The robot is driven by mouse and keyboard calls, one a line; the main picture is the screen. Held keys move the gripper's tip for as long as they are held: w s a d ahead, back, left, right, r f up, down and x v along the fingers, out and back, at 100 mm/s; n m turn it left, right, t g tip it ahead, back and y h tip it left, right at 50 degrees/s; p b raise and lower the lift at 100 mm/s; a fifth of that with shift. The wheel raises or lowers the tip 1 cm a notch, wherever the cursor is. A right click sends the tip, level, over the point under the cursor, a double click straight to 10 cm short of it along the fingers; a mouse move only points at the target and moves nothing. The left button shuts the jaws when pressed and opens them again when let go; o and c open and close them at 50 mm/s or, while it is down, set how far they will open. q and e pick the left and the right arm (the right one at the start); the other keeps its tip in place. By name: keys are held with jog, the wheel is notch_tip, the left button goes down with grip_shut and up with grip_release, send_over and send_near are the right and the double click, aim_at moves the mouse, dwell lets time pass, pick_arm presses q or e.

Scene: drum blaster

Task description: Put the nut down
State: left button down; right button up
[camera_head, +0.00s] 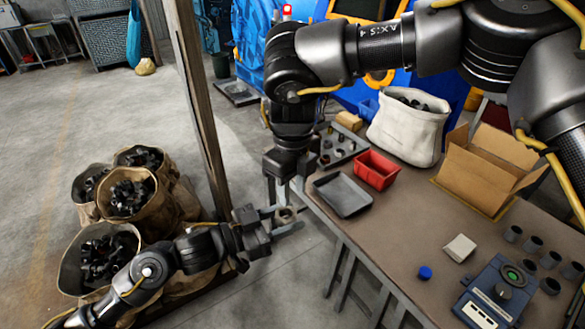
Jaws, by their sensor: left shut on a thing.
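The nut (286,215) is a small greyish-tan ring held between the fingers of my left gripper (287,220). My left gripper comes in from the lower left and is shut on the nut, just off the left edge of the workbench (405,235), above the floor. My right gripper (285,190) hangs pointing down, close above the nut, near the bench's left corner. Its fingers are small and partly hidden, so I cannot tell whether they are open or shut.
On the bench are a dark tray (342,194), a red bin (376,169), a parts tray (338,146), a white sack (409,128), a cardboard box (485,168) and a blue device (497,292). Sacks of dark parts (128,195) stand left beside a post (200,100).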

aim_at(293, 208)
jog(key=shift+f, duration=2.55)
jog(key=shift+c, duration=0.4)
grip_shut()
pick_arm(q)
jog(key=c, duration=0.7)
grip_release()
